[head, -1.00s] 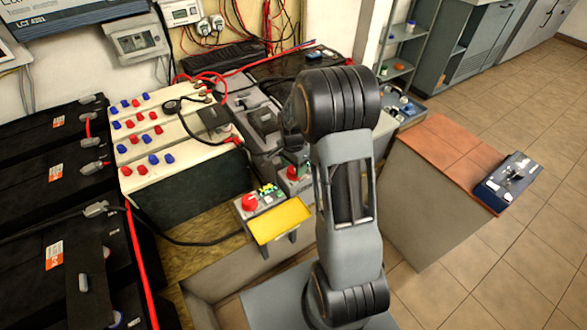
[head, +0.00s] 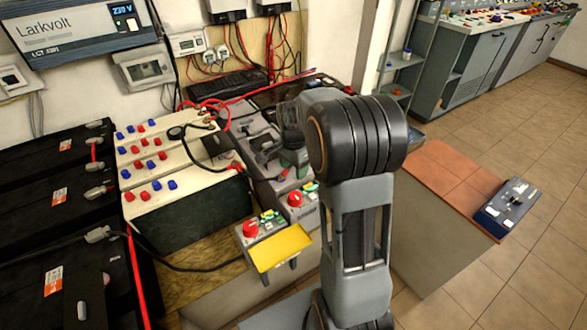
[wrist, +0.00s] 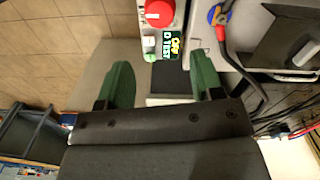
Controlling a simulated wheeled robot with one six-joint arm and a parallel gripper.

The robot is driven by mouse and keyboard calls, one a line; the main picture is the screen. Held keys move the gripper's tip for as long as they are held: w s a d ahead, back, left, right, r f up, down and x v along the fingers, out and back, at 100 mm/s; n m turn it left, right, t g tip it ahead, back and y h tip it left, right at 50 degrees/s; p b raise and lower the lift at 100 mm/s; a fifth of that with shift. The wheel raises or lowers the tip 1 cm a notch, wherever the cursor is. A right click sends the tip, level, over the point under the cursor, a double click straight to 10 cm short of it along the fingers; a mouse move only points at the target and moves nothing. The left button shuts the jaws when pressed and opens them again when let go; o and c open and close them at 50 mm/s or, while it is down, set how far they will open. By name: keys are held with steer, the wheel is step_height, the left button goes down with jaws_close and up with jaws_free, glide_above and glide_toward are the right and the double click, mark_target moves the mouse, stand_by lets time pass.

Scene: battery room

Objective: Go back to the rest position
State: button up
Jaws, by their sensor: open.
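My gripper (wrist: 161,60) shows in the wrist view with its two green fingers spread wide apart. Nothing is held between them. Beyond the fingertips are a red knob (wrist: 159,12) and a dark label with green and yellow lettering (wrist: 173,46), on a grey control box. In the head view my arm stands in the right middle, bent over toward the bench. Its upper link hides much of the wrist, and the fingers cannot be made out clearly there.
White terminal blocks (head: 165,150) with red and blue knobs stand left of my arm, beside black batteries (head: 60,205). A yellow tray (head: 280,247) sits in front of a red-knobbed box (head: 262,226). A brown-topped cabinet (head: 445,180) stands right. Tiled floor (head: 530,250) is free farther right.

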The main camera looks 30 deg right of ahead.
stand_by(0.3)
steer(key=s+a+r+n+t+p, duration=0.2)
steer(key=s+a+r+n+p, duration=0.2)
steer(key=s+r+n, duration=0.3)
steer(key=s+a+r+n+t+p, duration=0.2)
steer(key=s+a+r+n+p, duration=0.3)
steer(key=s+r+n+p, duration=0.2)
step_height(320, 180, up, 5)
steer(key=shift+s+a+f+n, duration=0.15)
steer(key=shift+s+a+n, duration=0.2)
steer(key=shift+s, duration=0.9)
steer(key=shift+d, duration=0.1)
